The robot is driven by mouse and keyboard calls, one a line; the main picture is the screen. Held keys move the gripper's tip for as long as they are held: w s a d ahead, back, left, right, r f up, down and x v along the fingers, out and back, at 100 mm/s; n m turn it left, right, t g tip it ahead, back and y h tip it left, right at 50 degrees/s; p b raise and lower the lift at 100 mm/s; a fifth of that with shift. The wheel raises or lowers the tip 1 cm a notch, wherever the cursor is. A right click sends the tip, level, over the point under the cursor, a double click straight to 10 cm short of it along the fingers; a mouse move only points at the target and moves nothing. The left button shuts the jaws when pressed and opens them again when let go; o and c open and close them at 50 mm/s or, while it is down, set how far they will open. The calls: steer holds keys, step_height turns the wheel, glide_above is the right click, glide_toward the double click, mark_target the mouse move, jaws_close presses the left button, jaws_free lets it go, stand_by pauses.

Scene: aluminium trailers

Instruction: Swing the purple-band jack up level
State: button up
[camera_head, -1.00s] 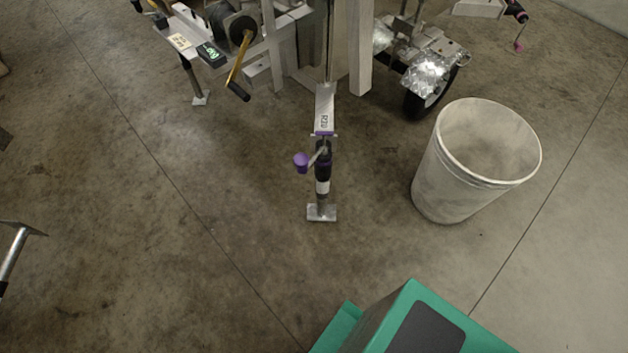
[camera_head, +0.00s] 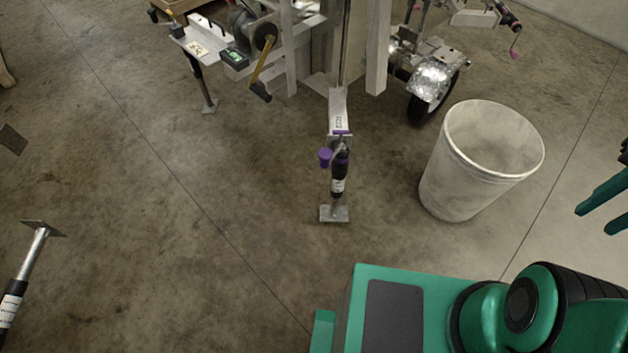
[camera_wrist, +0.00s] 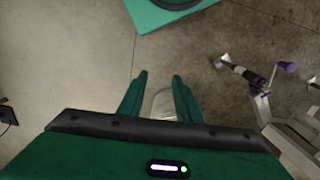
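The purple-band jack (camera_head: 338,178) hangs upright at the front end of a trailer tongue (camera_head: 338,110), with its flat foot plate (camera_head: 334,213) low at the floor. I cannot tell whether the plate touches the floor. Its purple crank knob (camera_head: 325,157) sticks out to the left. In the wrist view the jack (camera_wrist: 240,72) lies at the right with its purple knob (camera_wrist: 287,66). My gripper (camera_head: 592,218) is at the right edge of the head view, well apart from the jack. In the wrist view my gripper (camera_wrist: 159,76) has its fingers apart, with nothing held.
A pale bin (camera_head: 470,165) stands right of the jack, between it and my gripper. A trailer with a yellow-handled winch (camera_head: 262,72) is behind. Another jack (camera_head: 18,285) reaches in at lower left, and a pink-knob jack (camera_head: 510,20) is at top right. Floor left of the jack is clear.

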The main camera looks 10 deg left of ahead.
steer(key=shift+w+a, duration=0.15)
steer(key=shift+a, duration=0.2)
